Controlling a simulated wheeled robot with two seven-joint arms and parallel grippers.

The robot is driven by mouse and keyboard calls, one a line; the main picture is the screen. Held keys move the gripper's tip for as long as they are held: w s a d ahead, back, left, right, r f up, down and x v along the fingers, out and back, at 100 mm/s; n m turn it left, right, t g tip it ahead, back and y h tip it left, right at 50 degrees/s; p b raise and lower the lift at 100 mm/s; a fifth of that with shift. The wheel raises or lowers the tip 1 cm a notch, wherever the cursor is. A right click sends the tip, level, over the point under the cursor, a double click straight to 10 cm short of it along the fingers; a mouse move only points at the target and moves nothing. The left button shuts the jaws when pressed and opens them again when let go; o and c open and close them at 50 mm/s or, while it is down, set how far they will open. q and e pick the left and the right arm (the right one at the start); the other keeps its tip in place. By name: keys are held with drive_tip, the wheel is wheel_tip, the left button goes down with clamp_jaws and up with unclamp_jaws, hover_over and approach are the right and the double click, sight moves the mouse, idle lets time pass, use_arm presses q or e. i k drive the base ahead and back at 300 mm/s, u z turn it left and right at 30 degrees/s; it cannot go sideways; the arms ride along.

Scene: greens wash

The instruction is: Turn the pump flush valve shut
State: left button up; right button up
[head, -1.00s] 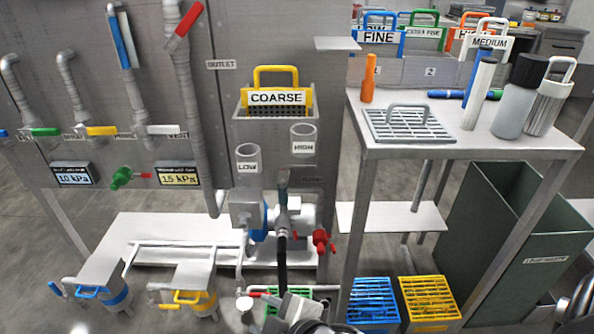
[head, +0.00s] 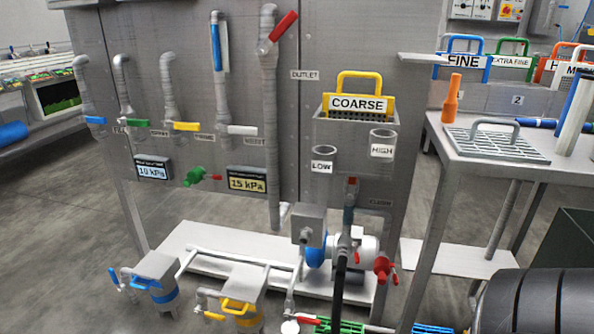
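The pump (head: 362,250), with a blue collar (head: 316,255), stands on a low white shelf below the panel. An upright pipe with a dark teal section (head: 348,216) and a small red top rises from it, just left of a small blurred label (head: 380,202). A red valve (head: 384,268) with red handles sits at the pump's right end. Another red handle (head: 307,320) lies low, at the foot of a thin pipe. I cannot tell for certain which of these is the flush valve. Neither gripper's fingers show.
A black hose (head: 339,285) hangs below the pump. The COARSE basket (head: 357,103) and LOW (head: 321,166) and HIGH (head: 381,150) tubes are above. A side table (head: 470,165) stands right. A large black ribbed shape (head: 535,302) covers the lower right. Open floor lies left.

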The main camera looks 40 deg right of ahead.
sight(351, 181)
drive_tip(key=u, duration=0.05)
drive_tip(key=i, duration=1.05)
drive_tip(key=z, duration=1.55)
